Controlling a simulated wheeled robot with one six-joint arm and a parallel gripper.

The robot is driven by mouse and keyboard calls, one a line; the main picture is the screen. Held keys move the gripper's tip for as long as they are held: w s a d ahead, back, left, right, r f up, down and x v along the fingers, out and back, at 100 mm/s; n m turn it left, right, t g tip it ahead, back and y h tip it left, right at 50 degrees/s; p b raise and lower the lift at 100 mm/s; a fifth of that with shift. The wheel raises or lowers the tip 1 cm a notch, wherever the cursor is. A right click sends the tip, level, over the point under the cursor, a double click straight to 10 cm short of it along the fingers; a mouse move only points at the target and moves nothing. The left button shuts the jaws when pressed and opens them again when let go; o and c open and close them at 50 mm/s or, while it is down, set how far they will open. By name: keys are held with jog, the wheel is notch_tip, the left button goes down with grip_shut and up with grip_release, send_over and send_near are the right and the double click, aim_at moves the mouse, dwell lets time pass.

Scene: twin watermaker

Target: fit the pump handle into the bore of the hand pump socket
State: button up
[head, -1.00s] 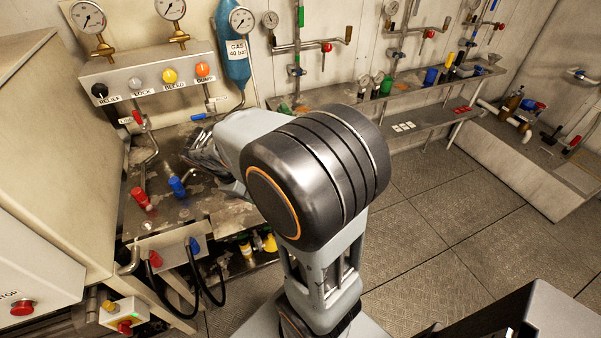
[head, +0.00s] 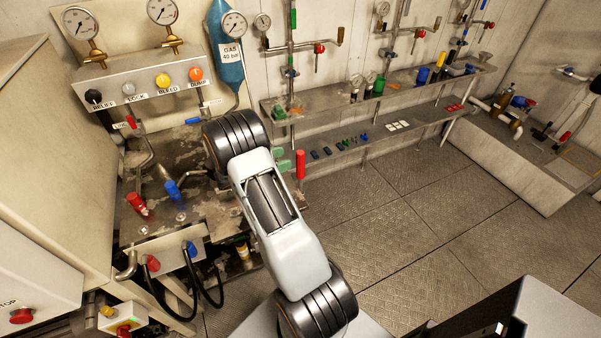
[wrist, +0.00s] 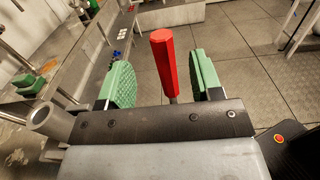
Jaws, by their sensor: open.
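The pump handle appears as a red faceted grip (wrist: 163,55) with a short grey rod below it, between my gripper's green pads in the wrist view. My gripper (wrist: 165,84) is open, with a gap visible on both sides of the grip. In the head view the red grip (head: 300,164) stands roughly upright beside the green pads of my gripper (head: 283,160), right of the bench. A grey open-ended metal tube (wrist: 48,117) is at the left of the wrist view; I cannot tell whether it is the hand pump socket. The rod's lower end is hidden.
The worn bench (head: 130,225) carries red (head: 137,203) and blue (head: 174,190) fittings under the valve panel (head: 140,85). A lower wall shelf (head: 380,136) holds several small parts, behind and right of my gripper. The floor (head: 400,215) to the right is clear.

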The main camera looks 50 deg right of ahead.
aim_at(304, 152)
jog(key=shift+p+x, duration=1)
jog(key=shift+x, duration=3.35)
jog(key=shift+f, duration=0.1)
jog(key=shift+c, duration=0.4)
grip_shut()
